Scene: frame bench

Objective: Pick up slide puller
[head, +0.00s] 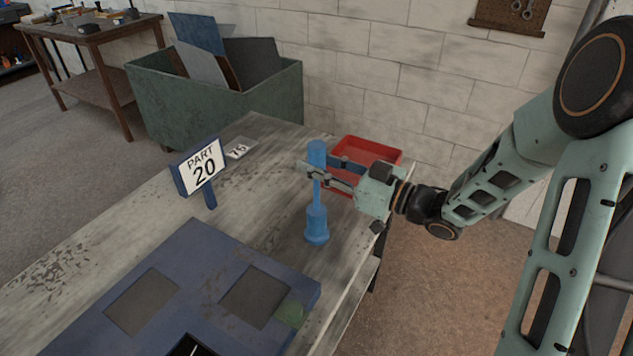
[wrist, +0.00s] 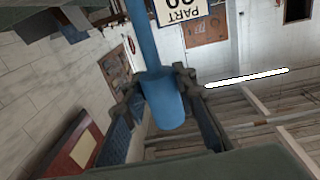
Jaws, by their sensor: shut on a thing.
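The slide puller (head: 317,224) is a blue upright tool with a thin rod, a thick lower body and a wider head at the top. My gripper (head: 316,173) reaches it from the right and is shut on it just below its top. In the wrist view, the blue slide puller (wrist: 162,103) sits between the two fingers of my gripper (wrist: 160,92). The puller stands upright over the bench; I cannot tell whether its base touches the wood.
The wooden bench (head: 120,243) holds a blue board (head: 205,253) with square recesses, a "PART 20" sign (head: 201,167) and a small "75" card (head: 238,150). A red tray (head: 368,149) lies behind my gripper. A green bin (head: 215,112) with panels stands behind the bench.

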